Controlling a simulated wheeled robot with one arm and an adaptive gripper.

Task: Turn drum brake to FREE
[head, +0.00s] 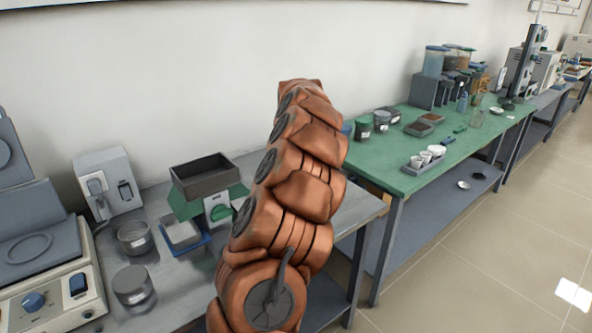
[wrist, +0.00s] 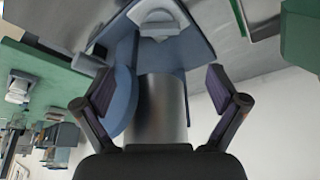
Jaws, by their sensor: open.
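My gripper (wrist: 165,90) is open in the wrist view, with one dark finger on each side of a grey metal cylinder (wrist: 162,115). Gaps show between both finger pads and the cylinder. A blue disc (wrist: 122,98) stands just left of the cylinder, and a blue housing (wrist: 178,50) lies beyond it. I cannot tell which part is the drum brake, and no FREE mark is readable. In the head view my arm hides the gripper and what is in front of it.
A green-topped bench (head: 400,170) with jars and a cup tray (head: 424,161) stands to the right. Floor (head: 480,270) at right is clear.

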